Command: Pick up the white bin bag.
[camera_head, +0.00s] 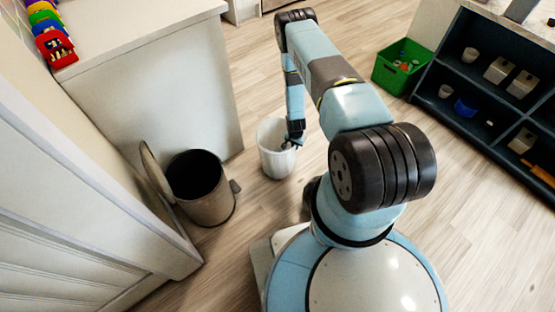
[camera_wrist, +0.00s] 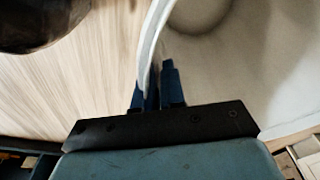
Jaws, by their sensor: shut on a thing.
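The white bin bag (camera_head: 274,158) looks like an open, upright white bin-shaped vessel on the wooden floor. My gripper (camera_head: 289,145) is at its right rim in the head view. In the wrist view my gripper (camera_wrist: 157,80) has its dark blue fingers on either side of the rim of the white bin bag (camera_wrist: 225,85), one outside and one inside, shut on its wall. The round bottom of its inside shows at the top of the wrist view. The exact contact at the fingertips is partly hidden.
A dark pedal bin (camera_head: 203,190) with its lid open stands left of the white bag. A green crate (camera_head: 402,66) and dark shelving (camera_head: 478,100) stand at the right. The floor between is clear.

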